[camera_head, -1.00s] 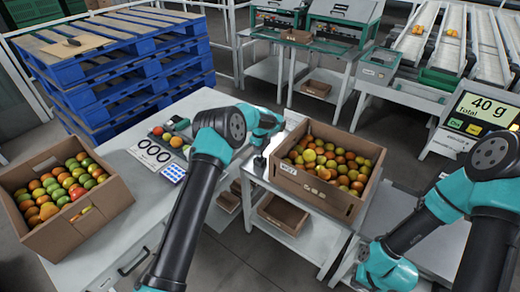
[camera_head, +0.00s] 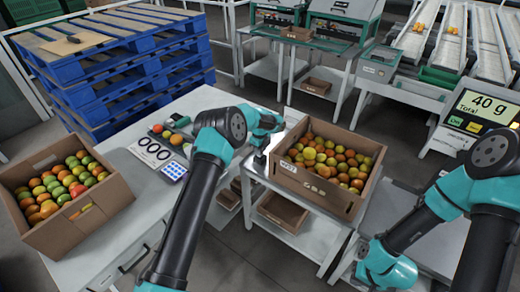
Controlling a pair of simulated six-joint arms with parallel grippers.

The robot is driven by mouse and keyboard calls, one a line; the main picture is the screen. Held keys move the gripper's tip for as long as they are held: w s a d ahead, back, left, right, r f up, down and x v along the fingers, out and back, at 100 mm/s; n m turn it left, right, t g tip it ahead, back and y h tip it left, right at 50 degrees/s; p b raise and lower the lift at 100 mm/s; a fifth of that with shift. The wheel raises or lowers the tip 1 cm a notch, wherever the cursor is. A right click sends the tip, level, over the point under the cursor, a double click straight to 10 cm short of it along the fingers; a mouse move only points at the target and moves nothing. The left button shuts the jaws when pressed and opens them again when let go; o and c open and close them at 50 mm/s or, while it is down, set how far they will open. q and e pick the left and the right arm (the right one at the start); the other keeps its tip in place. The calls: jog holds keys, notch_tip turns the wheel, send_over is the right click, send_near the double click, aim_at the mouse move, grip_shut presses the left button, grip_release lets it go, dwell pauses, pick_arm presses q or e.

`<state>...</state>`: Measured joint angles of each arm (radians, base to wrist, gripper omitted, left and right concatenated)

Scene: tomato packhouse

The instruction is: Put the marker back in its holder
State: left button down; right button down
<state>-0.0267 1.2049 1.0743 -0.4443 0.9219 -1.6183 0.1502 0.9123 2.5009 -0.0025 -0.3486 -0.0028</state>
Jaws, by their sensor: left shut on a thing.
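My left gripper (camera_head: 261,157) is at the far right corner of the white table, beside the left end of a cardboard box of tomatoes. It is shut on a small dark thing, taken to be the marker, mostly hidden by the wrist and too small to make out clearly. I cannot pick out the marker's holder with certainty. My right arm is at the lower right; its gripper (camera_head: 362,250) is small and dark beside the wrist, and its opening cannot be told.
The tomato box (camera_head: 335,197) stands on a small white stand. Another tomato box (camera_head: 92,222) stands on the left of the white table (camera_head: 115,152). A card with dark rings (camera_head: 152,151), a blue-dotted sheet (camera_head: 174,172) and a few tomatoes lie between. A screen (camera_head: 486,108) reads 40 g.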

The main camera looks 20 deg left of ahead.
pick_arm(q)
jog(key=shift+f, duration=0.75)
jog(key=c, duration=0.9)
grip_release()
jog(key=c, duration=0.3)
jog(key=shift+r, duration=3.5)
